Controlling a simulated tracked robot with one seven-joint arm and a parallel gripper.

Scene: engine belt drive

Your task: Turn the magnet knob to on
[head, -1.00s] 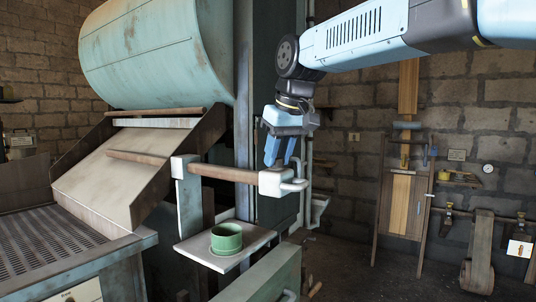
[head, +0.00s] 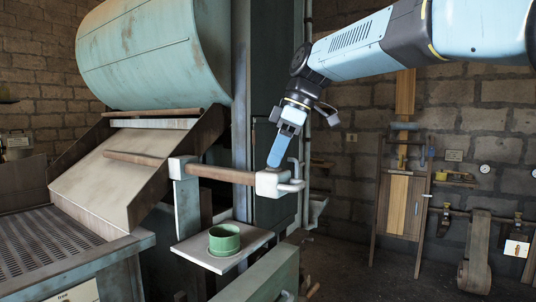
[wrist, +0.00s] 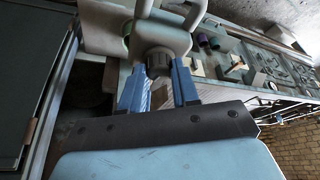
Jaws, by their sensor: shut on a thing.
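The magnet knob (wrist: 158,62) is a dark, ribbed round knob on a pale block (wrist: 166,38) in the wrist view. My gripper (wrist: 158,72) has its two blue fingers on either side of the knob and is shut on it. In the head view my gripper (head: 274,162) points down at the pale block (head: 271,184) at the right end of a brown bar. The fingers overlap there, so the knob is hidden in that view. I cannot read any on or off mark.
The brown bar (head: 222,174) runs left from the block. Bent pale handles (head: 292,184) stick out beside it. A green cup (head: 225,238) stands on a small shelf (head: 198,250) below. A tall dark cabinet (head: 272,85) stands close behind; open floor lies to the right.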

